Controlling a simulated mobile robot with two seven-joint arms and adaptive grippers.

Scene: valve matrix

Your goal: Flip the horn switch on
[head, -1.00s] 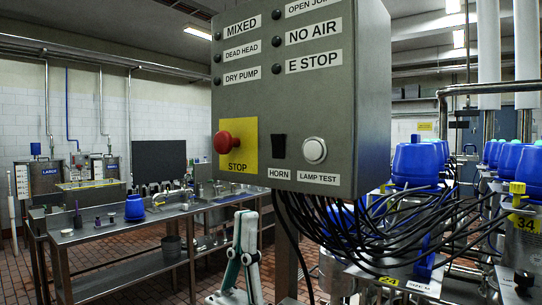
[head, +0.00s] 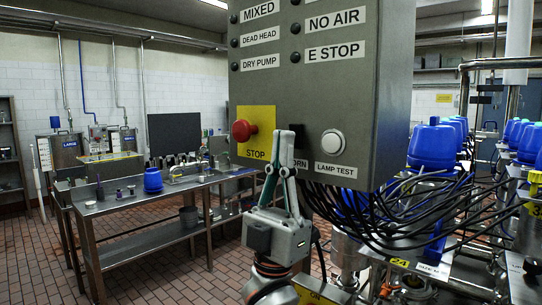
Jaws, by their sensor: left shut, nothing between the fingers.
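The horn switch (head: 299,139) is a small black rocker on the front of a grey control box (head: 370,95). It sits between the red STOP button and the white lamp test button. My left gripper (head: 285,135) points up in front of the panel, its fingers together and empty. The fingertips show just left of the switch and cover part of it and of the HORN label (head: 298,165). I cannot tell whether they touch the panel. My right gripper is not in view.
The red STOP button (head: 243,130) on its yellow plate is close left of the gripper. The lamp test button (head: 332,142) is close right. Black cables (head: 400,225) hang below the box. A steel bench (head: 120,205) stands at the left.

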